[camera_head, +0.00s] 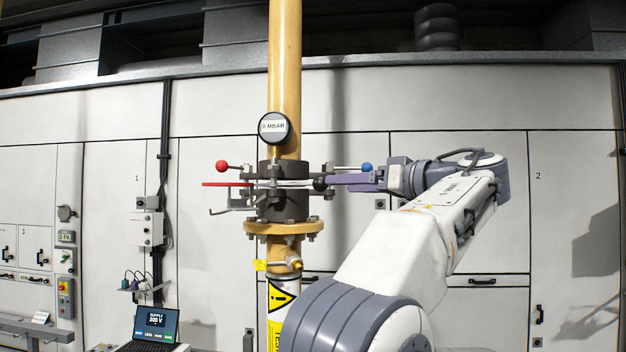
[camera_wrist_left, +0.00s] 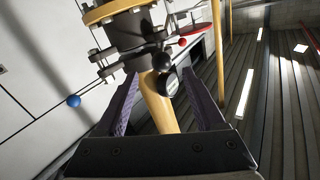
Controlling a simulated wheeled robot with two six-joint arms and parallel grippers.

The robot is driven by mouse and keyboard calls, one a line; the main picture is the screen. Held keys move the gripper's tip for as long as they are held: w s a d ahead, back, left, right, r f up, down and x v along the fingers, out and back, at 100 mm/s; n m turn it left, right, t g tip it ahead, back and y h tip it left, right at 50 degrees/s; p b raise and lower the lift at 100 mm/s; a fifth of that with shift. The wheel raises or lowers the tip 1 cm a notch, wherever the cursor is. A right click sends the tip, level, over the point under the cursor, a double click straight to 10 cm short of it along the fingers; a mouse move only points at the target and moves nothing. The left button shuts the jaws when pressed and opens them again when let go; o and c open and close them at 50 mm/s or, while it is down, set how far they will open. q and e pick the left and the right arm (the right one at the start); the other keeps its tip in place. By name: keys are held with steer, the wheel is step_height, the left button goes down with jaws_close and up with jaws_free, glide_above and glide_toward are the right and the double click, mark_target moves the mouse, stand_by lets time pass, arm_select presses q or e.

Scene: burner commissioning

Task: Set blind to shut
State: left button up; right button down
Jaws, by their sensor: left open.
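The blind assembly (camera_head: 283,205) is a dark flanged body clamped in a vertical yellow pipe (camera_head: 285,60). A flat red plate (camera_head: 228,184) sticks out on its left, and a black ball knob (camera_head: 320,184) sits on its right. A red-ball lever (camera_head: 221,166) points left and a blue-ball lever (camera_head: 367,166) points right. My left gripper (camera_head: 345,181) is just right of the black knob. In the wrist view my left gripper (camera_wrist_left: 165,100) has its purple fingers apart, with the black knob (camera_wrist_left: 162,62) beyond and between them, apparently untouched. My right gripper is out of view.
A round gauge (camera_head: 273,128) reading 0 MBAR is on the pipe above the blind. A small yellow-handled valve (camera_head: 293,263) is below. White cabinets (camera_head: 480,200) stand behind, and a laptop (camera_head: 152,328) is at lower left. Space left of the blind is free.

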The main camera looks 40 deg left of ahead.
mark_target(310, 184)
arm_select(q)
steer(key=a+p, duration=0.1)
steer(key=a, duration=0.2)
steer(key=a+p, duration=0.1)
steer(key=a, duration=0.2)
steer(key=a+p, duration=0.1)
steer(key=a, duration=0.2)
steer(key=shift+w+a+r+p, duration=0.15)
steer(key=shift+w+r+p, duration=0.1)
steer(key=shift+p, duration=0.05)
steer(key=shift+w+a+f, duration=0.1)
steer(key=shift+a+f, duration=0.05)
steer(key=shift+a, duration=0.4)
jaws_close()
stand_by(0.5)
